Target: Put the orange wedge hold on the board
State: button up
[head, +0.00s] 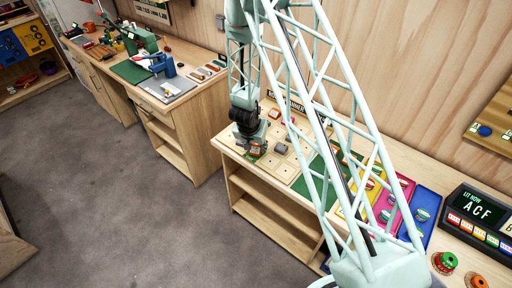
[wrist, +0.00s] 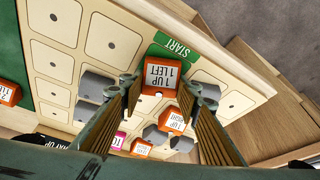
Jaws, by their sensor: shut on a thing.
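My gripper (wrist: 160,88) has its two fingers on either side of an orange hold (wrist: 158,72) labelled "1 UP 1 LEFT", and is shut on it. The hold is at the board's edge beside the green START label (wrist: 176,47); I cannot tell whether it touches the board. The pale wooden board (wrist: 105,15) has rounded cells with centre dots. In the head view my gripper (head: 257,152) is low over the front left part of the board (head: 283,176), and the held hold is mostly hidden there.
Another orange hold (wrist: 172,122) labelled "1 UP 1 RIGHT" is close by my right finger. A grey hold (wrist: 96,86) is left of my left finger. A green mat (head: 316,180) and coloured trays (head: 424,236) are right of the board. Several cells are empty.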

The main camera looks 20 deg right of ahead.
jog(key=shift+f, duration=0.15)
jog(key=o, duration=0.6)
jog(key=shift+c, duration=0.2)
jog(key=shift+r, duration=0.2)
jog(key=shift+v, duration=1.1)
jog(key=p+v, duration=0.1)
jog(key=v, duration=0.8)
jog(key=shift+r, duration=0.35)
jog(key=shift+a+r, duration=0.1)
